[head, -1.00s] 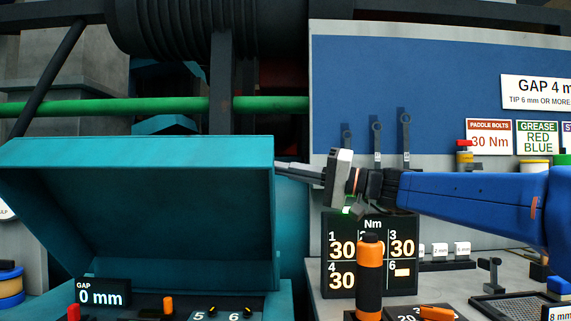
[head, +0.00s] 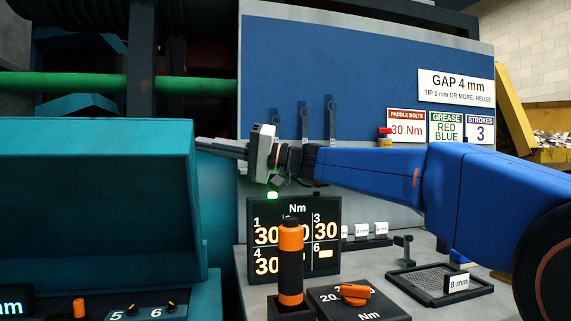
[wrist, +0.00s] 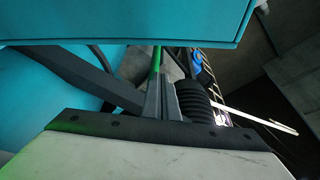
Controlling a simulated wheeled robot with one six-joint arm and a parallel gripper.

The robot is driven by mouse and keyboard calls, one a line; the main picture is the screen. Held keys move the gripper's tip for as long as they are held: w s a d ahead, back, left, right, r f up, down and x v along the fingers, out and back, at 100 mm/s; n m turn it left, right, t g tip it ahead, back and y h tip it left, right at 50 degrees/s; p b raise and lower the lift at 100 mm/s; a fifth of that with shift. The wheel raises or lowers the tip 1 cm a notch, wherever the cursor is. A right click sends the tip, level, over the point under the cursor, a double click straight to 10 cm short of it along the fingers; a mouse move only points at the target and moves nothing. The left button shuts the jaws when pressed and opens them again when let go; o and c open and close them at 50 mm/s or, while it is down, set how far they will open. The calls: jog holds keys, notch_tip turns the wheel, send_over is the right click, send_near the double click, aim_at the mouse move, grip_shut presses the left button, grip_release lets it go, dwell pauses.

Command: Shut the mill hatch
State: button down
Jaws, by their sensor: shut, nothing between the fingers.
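The hatch opening is not clearly seen.
A torque display (head: 322,262), an orange-handled tool (head: 290,262) and a torque dial box (head: 358,302) stand on the bench right of the mill. A mesh tray (head: 430,285) lies farther right. A green pipe (head: 120,83) runs behind the hatch.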

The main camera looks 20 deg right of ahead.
jog(key=v, duration=1.9)
jog(key=shift+d+f, duration=0.3)
jog(key=shift+f, duration=0.15)
jog(key=w+a+r+n+g, duration=0.4)
jog(key=w+a+r+g, duration=0.1)
jog(key=a, duration=0.3)
jog(key=r+n+g+h, duration=0.1)
jog(key=n+g+h, duration=0.2)
jog(key=g, duration=0.1)
send_over(160, 161)
jog(key=w, duration=0.4)
jog(key=shift+w+r, duration=0.1)
jog(key=shift+r, duration=0.05)
jog(key=shift+s+f+y, duration=0.3)
jog(key=shift+s+f, duration=0.3)
jog(key=shift+s, duration=0.2)
jog(key=shift+s+f, duration=0.55)
jog(key=shift+f, duration=0.05)
